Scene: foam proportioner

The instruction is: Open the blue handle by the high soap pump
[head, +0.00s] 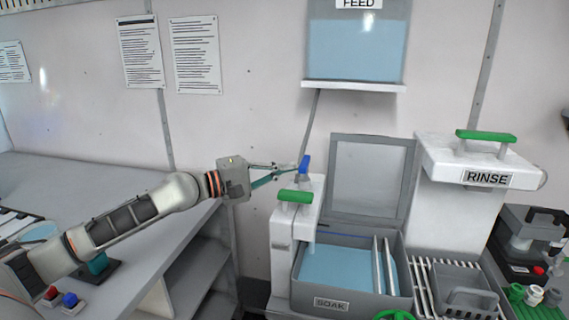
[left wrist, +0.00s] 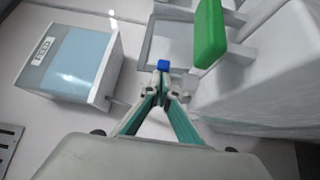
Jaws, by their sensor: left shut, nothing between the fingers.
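The blue handle (head: 304,164) stands upright at the top back of the white soap pump (head: 296,230), just left of the soak tank's raised lid. In the left wrist view the blue handle (left wrist: 163,65) shows as a small blue end just beyond my fingertips. My left gripper (head: 296,168) reaches in from the left with its fingers shut and empty. In the left wrist view its tips (left wrist: 162,88) come together close to the blue handle; I cannot tell whether they touch it. A green handle (head: 295,196) lies across the pump's front. My right gripper is not in view.
The SOAK tank (head: 322,305) holds blue liquid with its grey lid (head: 368,180) raised. The RINSE unit (head: 478,170) with a green handle stands to the right. The FEED tank (head: 357,45) hangs on the wall above. A grey counter (head: 90,190) lies at left.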

